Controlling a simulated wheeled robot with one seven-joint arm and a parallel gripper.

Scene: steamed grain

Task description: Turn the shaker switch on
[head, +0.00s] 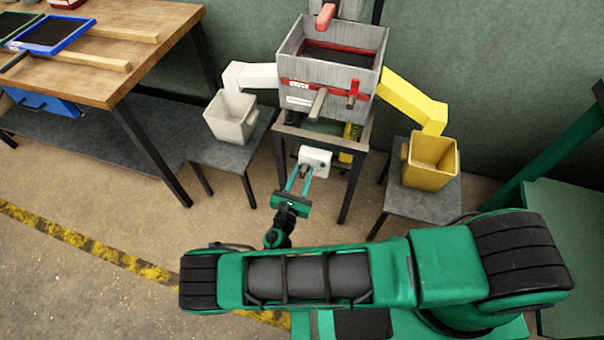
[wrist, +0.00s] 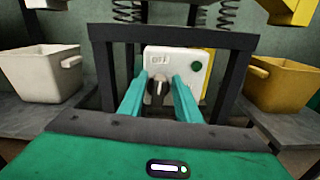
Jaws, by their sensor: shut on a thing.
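The shaker switch is a dark rotary knob (wrist: 158,87) on a white box (head: 314,160) mounted low on the front of the shaker's stand. The white box also shows in the wrist view (wrist: 190,54), with an "OFF" label above the knob and a green round button (wrist: 195,67) to the right. My gripper (head: 299,174) is in front of the box, and its two teal fingers show in the wrist view (wrist: 159,88) on either side of the knob, shut on it. The knob's exact pointing direction is hard to tell.
The shaker hopper (head: 328,72) stands above on a dark frame (wrist: 102,75). A white bin (head: 231,118) is to the left and a yellow bin (head: 431,160) to the right, each on a grey stand. A wooden workbench (head: 115,75) is at far left. Floor in front is clear.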

